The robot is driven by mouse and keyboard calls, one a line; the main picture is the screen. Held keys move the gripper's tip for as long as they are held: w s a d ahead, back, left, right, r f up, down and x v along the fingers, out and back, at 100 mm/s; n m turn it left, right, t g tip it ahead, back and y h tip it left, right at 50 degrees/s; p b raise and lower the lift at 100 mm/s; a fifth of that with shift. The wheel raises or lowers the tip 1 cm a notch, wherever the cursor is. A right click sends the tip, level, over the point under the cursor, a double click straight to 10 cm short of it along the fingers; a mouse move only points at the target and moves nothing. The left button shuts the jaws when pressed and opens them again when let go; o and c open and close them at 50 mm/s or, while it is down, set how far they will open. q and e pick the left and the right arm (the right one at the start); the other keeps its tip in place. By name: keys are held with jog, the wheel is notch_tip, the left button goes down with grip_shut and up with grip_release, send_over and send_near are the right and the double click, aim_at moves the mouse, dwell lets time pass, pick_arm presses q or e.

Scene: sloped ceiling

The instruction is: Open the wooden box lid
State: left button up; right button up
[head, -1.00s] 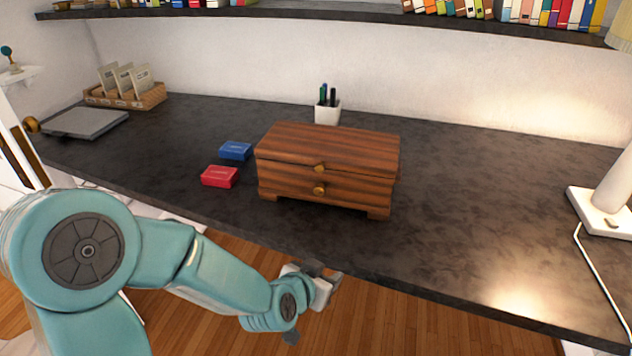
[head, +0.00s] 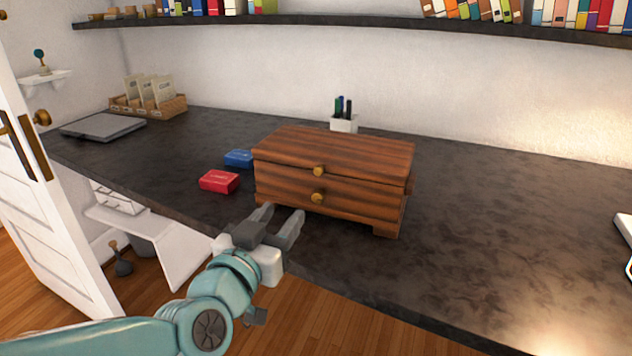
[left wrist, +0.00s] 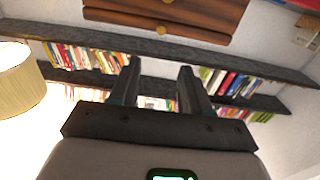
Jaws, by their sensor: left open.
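The wooden box (head: 285,182) stands on the dark desk with its striped lid (head: 335,148) down. A brass knob (head: 319,170) sits at the lid's front edge and a second brass knob (head: 317,197) sits below it on the front. My left gripper (head: 281,212) is open and empty, just in front of the box's lower left front, apart from the knobs. In the left wrist view the gripper's two fingers (left wrist: 160,80) are spread, and the box's front (left wrist: 170,12) shows at the top. My right gripper is not in view.
A red card box (head: 219,181) and a blue one (head: 239,158) lie left of the box. A white pen cup (head: 344,123) stands behind it. A shelf of books (head: 330,22) runs above.

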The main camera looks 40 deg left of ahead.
aim_at(317, 171)
pick_arm(q)
jog(key=b+x, duration=0.1)
jog(key=x, duration=1.4)
jog(key=shift+w+a+f, duration=0.15)
jog(key=shift+w+a, duration=0.05)
grip_shut()
